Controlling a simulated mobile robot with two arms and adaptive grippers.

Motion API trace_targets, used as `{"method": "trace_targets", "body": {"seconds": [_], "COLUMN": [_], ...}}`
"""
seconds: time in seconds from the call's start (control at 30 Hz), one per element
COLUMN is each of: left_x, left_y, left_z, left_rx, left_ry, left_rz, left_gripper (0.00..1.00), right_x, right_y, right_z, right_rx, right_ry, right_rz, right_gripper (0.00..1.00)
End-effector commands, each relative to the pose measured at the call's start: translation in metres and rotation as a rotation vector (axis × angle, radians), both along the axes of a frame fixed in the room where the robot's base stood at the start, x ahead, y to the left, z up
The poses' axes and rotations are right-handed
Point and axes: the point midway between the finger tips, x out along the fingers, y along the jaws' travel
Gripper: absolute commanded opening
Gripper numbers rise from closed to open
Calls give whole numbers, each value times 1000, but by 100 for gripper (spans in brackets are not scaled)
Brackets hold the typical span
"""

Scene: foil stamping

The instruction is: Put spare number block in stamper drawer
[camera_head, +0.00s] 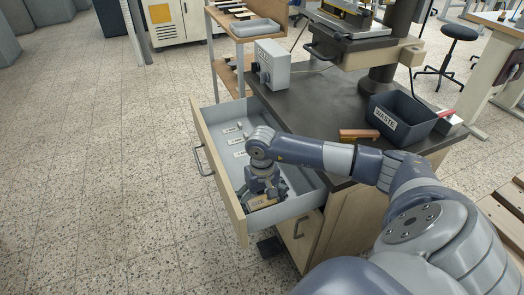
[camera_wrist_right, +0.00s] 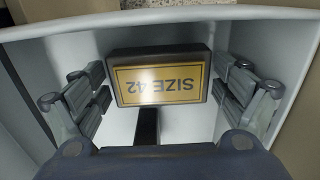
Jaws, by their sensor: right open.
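The number block (camera_wrist_right: 160,78), dark with a brass face reading "SIZE 42", lies in the near compartment of the open stamper drawer (camera_head: 241,223). The block also shows in the head view (camera_head: 264,202), partly covered by my gripper. My right gripper (camera_wrist_right: 160,92) is open, with its fingers on either side of the block and gaps between. In the head view my right gripper (camera_head: 264,190) reaches down inside the drawer. The drawer's pale inner floor (camera_wrist_right: 120,130) shows around the block. My left gripper is not in view.
Labelled compartments fill the drawer's far part. The dark bench top (camera_head: 318,108) carries a grey control box (camera_head: 272,65), a WASTE bin (camera_head: 410,112) and a copper-coloured piece (camera_head: 358,135). A stamping press (camera_head: 350,40) stands behind. The floor at left is clear.

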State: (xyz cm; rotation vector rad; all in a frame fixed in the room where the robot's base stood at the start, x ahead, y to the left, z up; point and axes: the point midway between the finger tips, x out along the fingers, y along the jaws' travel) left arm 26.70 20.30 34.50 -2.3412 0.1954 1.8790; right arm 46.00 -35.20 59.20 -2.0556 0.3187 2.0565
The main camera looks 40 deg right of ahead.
Motion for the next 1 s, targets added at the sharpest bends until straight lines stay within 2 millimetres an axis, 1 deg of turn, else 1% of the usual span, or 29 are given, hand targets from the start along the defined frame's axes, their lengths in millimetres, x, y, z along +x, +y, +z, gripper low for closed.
{"method": "trace_targets", "body": {"seconds": [0.07,0.2,0.3,0.4,0.5,0.6,0.7,1.0], "left_x": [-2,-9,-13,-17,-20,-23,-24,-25], "left_y": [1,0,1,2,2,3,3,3], "left_z": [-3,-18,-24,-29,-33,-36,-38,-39], "left_rx": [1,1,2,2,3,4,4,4], "left_ry": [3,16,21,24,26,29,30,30], "left_rz": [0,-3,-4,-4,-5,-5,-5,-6], "left_gripper": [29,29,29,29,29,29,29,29], "right_x": [2,2,1,1,1,1,0,0], "right_y": [0,-1,-1,0,0,0,0,0], "right_z": [14,44,67,87,103,114,119,120], "right_rx": [0,-2,-2,-1,0,1,0,0], "right_ry": [-5,-6,-5,-4,-2,-1,0,0], "right_rz": [1,1,2,1,0,0,1,0], "right_gripper": [91,91,91,91,91,91,91,91]}}
